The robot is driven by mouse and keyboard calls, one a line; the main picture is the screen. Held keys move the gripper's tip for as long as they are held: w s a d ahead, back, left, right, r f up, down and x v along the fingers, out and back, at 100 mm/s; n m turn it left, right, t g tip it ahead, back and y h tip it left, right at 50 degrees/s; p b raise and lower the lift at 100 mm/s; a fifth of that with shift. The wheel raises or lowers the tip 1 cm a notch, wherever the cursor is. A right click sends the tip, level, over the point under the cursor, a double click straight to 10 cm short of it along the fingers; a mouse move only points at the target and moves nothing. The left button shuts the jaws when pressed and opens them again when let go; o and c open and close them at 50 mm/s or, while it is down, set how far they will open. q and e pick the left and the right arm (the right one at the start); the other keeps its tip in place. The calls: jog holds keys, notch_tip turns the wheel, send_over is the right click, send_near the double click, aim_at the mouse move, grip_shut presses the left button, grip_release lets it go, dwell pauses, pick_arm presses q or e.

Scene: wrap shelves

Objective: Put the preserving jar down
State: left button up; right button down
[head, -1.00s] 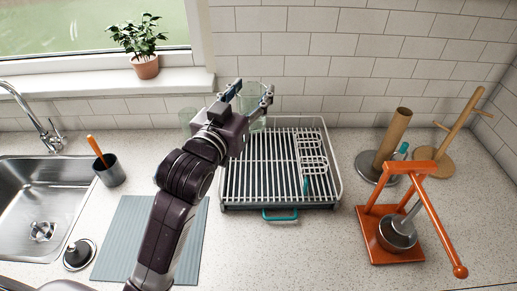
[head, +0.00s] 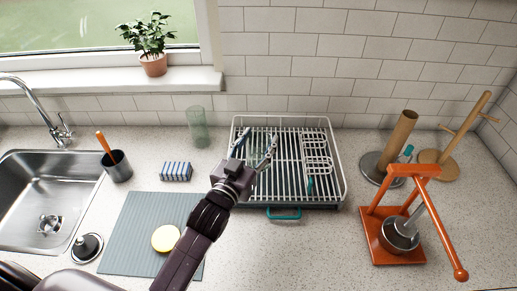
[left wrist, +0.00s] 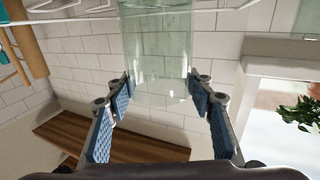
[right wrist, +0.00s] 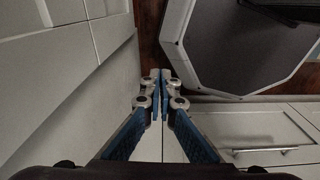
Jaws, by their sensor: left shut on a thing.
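The preserving jar is clear, faintly green glass. It is between the fingers of my left gripper (head: 254,150) in the head view, over the left part of the dish rack (head: 338,180), and partly hidden by the gripper. In the left wrist view the jar (left wrist: 158,45) extends away from the fingertips, with rack wires beyond it. I cannot tell whether the jar touches the rack. My right gripper (right wrist: 161,88) is seen only in the right wrist view, down by the cabinet fronts, with its fingertips together and nothing between them.
A second green glass (head: 198,127) stands left of the rack by the wall. A striped sponge (head: 176,172) and a grey mat (head: 130,245) with a yellow disc (head: 165,238) lie left of my arm.

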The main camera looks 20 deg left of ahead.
aim_at(264, 142)
pick_arm(q)
notch_tip(264, 142, down, 3)
jog(key=shift+f, duration=0.25)
jog(key=shift+f, duration=0.2)
jog(key=o, duration=1.7)
jog(key=shift+o, duration=0.2)
